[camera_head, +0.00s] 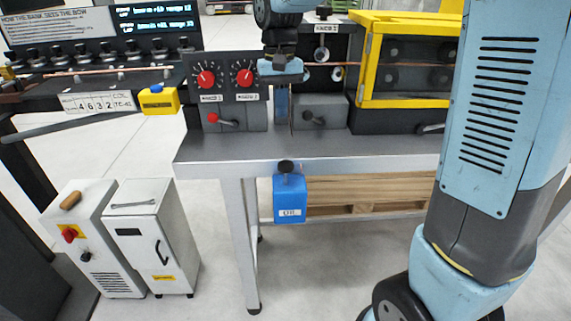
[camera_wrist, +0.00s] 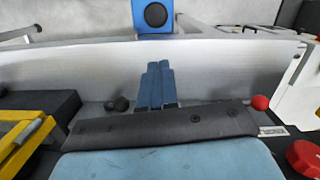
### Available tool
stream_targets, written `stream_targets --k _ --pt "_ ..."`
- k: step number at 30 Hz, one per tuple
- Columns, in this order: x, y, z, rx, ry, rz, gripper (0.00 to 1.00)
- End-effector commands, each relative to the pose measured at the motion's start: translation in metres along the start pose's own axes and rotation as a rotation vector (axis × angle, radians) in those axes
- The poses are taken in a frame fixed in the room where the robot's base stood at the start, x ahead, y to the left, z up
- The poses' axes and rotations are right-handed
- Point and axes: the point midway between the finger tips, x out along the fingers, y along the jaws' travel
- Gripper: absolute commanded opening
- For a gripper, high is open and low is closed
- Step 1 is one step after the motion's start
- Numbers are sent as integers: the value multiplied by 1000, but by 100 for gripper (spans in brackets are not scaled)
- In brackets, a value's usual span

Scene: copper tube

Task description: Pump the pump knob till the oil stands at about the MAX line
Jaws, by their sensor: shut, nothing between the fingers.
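The blue oil box (camera_head: 290,204) hangs at the front edge of the bench, below its top. The black pump knob (camera_head: 286,166) stands on a short stem above the box. In the wrist view the round black knob (camera_wrist: 155,14) shows at the top, over the blue box. My gripper (camera_head: 281,121) points down above the bench, behind the knob and apart from it. In the wrist view its blue fingers (camera_wrist: 155,67) are together and empty. The oil level and the MAX line cannot be made out in either view.
Behind my gripper stand panels with red dials (camera_head: 206,77), a red-knobbed lever (camera_head: 213,118) and a black-knobbed lever (camera_head: 309,117). A yellow-framed guard (camera_head: 366,62) stands to the right. The grey bench top (camera_head: 225,149) is clear at the front. Two cabinets (camera_head: 150,235) stand on the floor at left.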

Motion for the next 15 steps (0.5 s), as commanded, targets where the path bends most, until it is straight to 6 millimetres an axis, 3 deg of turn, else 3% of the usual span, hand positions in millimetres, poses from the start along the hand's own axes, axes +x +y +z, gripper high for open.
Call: stream_targets --k 6,15 --pt "-18 0 0 0 -1 0 0" --pt "-21 0 0 0 -1 0 0"
